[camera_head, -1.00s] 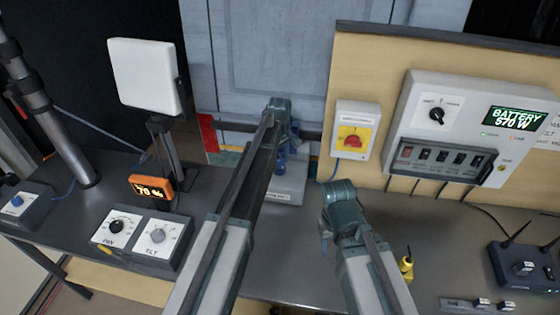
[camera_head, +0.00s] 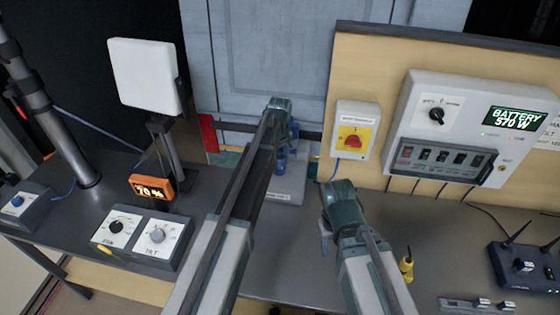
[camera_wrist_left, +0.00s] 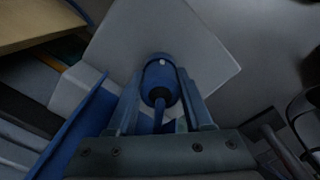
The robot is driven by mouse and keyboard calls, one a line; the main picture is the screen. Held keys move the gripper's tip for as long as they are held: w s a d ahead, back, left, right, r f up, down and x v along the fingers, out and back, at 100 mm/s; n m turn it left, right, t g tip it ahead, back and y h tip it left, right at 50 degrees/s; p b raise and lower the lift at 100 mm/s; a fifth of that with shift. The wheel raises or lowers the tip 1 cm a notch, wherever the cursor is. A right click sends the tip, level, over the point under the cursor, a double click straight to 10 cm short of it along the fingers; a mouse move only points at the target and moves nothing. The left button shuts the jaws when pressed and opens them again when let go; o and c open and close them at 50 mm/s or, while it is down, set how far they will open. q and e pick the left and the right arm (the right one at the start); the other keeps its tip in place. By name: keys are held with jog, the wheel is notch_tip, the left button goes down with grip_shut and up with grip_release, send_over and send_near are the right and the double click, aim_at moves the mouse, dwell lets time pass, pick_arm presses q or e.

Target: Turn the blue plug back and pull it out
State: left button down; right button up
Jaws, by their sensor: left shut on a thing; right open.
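The blue plug (camera_wrist_left: 160,78) stands on a pale grey box (camera_wrist_left: 215,60) in the left wrist view, with a dark cable end toward me. My left gripper (camera_wrist_left: 161,100) has one finger on each side of the plug and is shut on it. In the head view my left gripper (camera_head: 281,138) reaches down over the grey box (camera_head: 288,188) at the back of the counter, and mostly hides the plug. Whether the plug is fully seated cannot be told. My right gripper (camera_head: 324,238) is open and empty above the counter, to the right.
A yellow-and-red switch box (camera_head: 353,141) is on the wooden panel, right of the left gripper. A battery control panel (camera_head: 445,125) is further right. A white lamp panel (camera_head: 146,77) and pan and tilt knobs (camera_head: 141,236) stand left. Counter in front is mostly clear.

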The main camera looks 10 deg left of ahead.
aim_at(279, 154)
pick_arm(q)
jog(key=shift+m, duration=0.7)
jog(key=shift+m, duration=1.6)
jog(key=shift+a+m, duration=0.1)
jog(key=shift+m, duration=1.4)
jog(key=shift+r+p, duration=1.75)
jog(key=shift+r+p, duration=1.45)
jog(key=shift+p, duration=0.05)
